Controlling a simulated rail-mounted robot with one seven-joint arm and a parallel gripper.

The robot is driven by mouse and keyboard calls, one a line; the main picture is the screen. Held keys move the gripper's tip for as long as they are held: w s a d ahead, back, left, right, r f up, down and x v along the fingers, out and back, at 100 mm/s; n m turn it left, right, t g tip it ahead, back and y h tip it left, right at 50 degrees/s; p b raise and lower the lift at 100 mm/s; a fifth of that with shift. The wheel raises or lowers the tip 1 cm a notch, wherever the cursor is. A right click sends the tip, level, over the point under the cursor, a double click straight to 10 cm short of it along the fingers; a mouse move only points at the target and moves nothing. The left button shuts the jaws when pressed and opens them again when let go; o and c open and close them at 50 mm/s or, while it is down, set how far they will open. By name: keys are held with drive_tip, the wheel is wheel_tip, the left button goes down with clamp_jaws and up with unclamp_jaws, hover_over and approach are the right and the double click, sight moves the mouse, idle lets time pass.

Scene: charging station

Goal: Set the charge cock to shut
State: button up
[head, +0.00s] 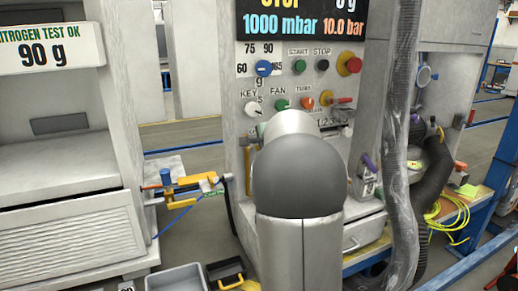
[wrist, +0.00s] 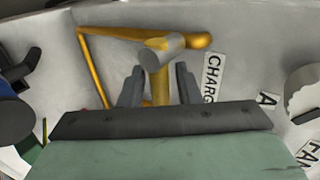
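In the wrist view, the charge cock (wrist: 161,86) is a yellow fitting with a grey cylindrical end, set against the pale panel. A yellow bar runs behind it. A partly cut-off label (wrist: 212,78) reading "CHARG" is just to its right. My gripper (wrist: 158,72) is open, with one dark finger on each side of the cock's yellow part. Gaps show between the fingers and the cock; I cannot tell whether the cock is within their depth. In the head view, my arm hides the gripper and the cock.
In the head view, the control panel (head: 252,92) has several knobs and buttons above my arm. A grey corrugated hose (head: 399,120) hangs to the right. In the wrist view, a dark fitting (wrist: 38,75) is at left and a pale round part (wrist: 303,95) at right.

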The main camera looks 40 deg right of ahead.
drive_tip(key=shift+r, duration=0.1)
drive_tip(key=p+v, duration=0.2)
drive_tip(key=v, duration=1.5)
drive_tip(key=shift+s, duration=0.25)
drive_tip(key=shift+a, duration=0.1)
drive_tip(key=s+a+f+n+g+y+p, duration=0.2)
drive_tip(key=a+n+p, duration=0.3)
drive_tip(key=a, duration=0.6)
drive_tip(key=s+a+f+n+g+y+p, duration=0.25)
drive_tip(key=a+n+p, duration=0.25)
drive_tip(key=a, duration=0.6)
drive_tip(key=s+a+f+n+g+p, duration=0.2)
drive_tip(key=s+a+n+g+p, duration=0.1)
drive_tip(key=s, duration=0.4)
drive_tip(key=s+a+f+n+g+h+p, duration=0.1)
drive_tip(key=s+a+f+n+g+p, duration=0.1)
drive_tip(key=s+a+n, duration=0.4)
drive_tip(key=shift+s+a+n+g+p, duration=0.25)
drive_tip(key=shift+s+n+g+p, duration=0.35)
drive_tip(key=shift+s+n, duration=0.5)
